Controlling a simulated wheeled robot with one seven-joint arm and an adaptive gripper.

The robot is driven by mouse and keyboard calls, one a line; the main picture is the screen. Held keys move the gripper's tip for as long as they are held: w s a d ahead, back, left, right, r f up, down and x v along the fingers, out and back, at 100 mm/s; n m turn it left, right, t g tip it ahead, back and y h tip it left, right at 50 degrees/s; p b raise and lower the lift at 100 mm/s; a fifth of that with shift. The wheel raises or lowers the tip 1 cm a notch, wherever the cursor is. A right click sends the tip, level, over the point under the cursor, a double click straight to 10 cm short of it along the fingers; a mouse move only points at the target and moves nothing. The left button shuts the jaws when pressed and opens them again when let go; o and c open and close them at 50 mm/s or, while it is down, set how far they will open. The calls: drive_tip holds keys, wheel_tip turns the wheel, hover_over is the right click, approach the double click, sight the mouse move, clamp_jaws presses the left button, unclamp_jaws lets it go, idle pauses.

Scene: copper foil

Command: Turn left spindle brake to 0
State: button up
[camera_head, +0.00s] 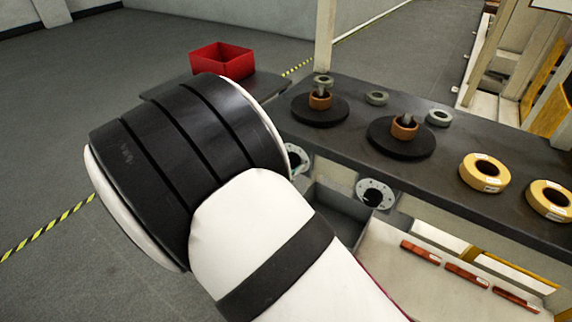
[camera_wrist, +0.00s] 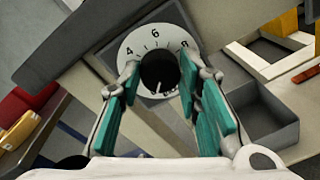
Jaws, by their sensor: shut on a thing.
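The left spindle brake is a black round knob (camera_wrist: 158,68) on a white dial (camera_wrist: 128,52) at the top centre of the wrist view. The figures 4, 6 and 8 show along the dial's upper arc. A pale mark shows at the knob's lower edge; the figure it points at is not readable. My gripper (camera_wrist: 159,76), with teal finger pads, is shut on the knob, one finger on each side. In the head view the left dial (camera_head: 296,160) is partly behind my arm, and my gripper is hidden. The right dial (camera_head: 375,193) stands clear of it.
Above the dials is a dark bench top (camera_head: 450,160) with black spindle discs (camera_head: 401,138), grey rings and yellow tape rolls (camera_head: 484,172). A grey bin (camera_wrist: 262,122) stands right of the gripped knob. A red box (camera_head: 222,60) is at the back left.

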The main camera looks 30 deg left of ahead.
drive_tip(key=shift+a+f, duration=0.1)
drive_tip(key=o, duration=1.2)
drive_tip(key=shift+c, duration=0.2)
drive_tip(key=s+a, duration=0.1)
drive_tip(key=s, duration=1.1)
drive_tip(key=shift+a+r, duration=0.2)
drive_tip(key=shift+r, duration=0.2)
